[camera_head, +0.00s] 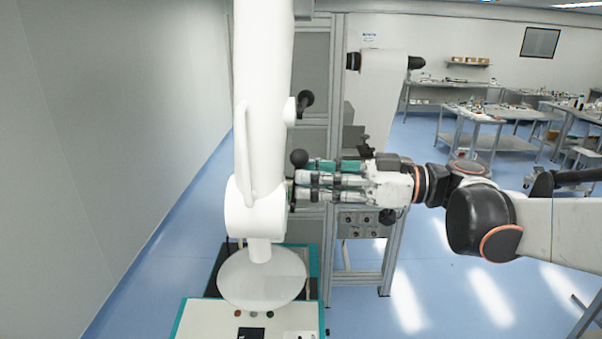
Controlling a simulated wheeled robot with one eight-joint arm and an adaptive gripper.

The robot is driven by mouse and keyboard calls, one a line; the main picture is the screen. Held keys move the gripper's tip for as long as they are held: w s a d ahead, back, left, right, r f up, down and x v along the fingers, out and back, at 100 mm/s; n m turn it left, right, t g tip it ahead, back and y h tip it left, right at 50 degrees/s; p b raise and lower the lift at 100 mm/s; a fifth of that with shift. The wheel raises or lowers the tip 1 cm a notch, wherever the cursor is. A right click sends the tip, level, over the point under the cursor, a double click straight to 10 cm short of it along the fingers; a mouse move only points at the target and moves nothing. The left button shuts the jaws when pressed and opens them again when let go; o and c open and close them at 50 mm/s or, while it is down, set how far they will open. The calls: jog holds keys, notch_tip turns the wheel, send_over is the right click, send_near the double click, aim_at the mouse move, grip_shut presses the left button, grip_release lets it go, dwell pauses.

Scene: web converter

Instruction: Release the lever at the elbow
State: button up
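A thick white tube (264,75) comes down from the top left of centre to a rounded white elbow (250,208). A black ball knob (299,157) shows at the right of the elbow, just above my fingertips; it may be the end of the lever. The rest of the lever is hidden or too small to make out. My gripper (298,183), with teal and grey fingers, reaches in from the right, its tips at the elbow's right side. I cannot tell whether the fingers touch the elbow or grip anything.
A round white hood (261,278) hangs below the elbow, over a white box with teal edges (195,318). Behind stands a metal-framed machine (391,225) with a white web roll (384,85). A grey wall (110,130) is at left; open blue floor (420,290) lies right.

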jog(key=shift+w+a, duration=0.15)
jog(key=shift+a, duration=0.6)
jog(key=shift+c, duration=0.6)
grip_shut()
jog(key=shift+s+n+b, duration=0.25)
jog(key=shift+s+n, duration=0.05)
jog(key=shift+n, duration=0.45)
jog(key=shift+s+n+b, duration=0.2)
jog(key=shift+s+n, duration=0.1)
jog(key=shift+n, duration=0.45)
jog(key=shift+o, duration=0.6)
grip_release()
jog(key=shift+s, duration=0.15)
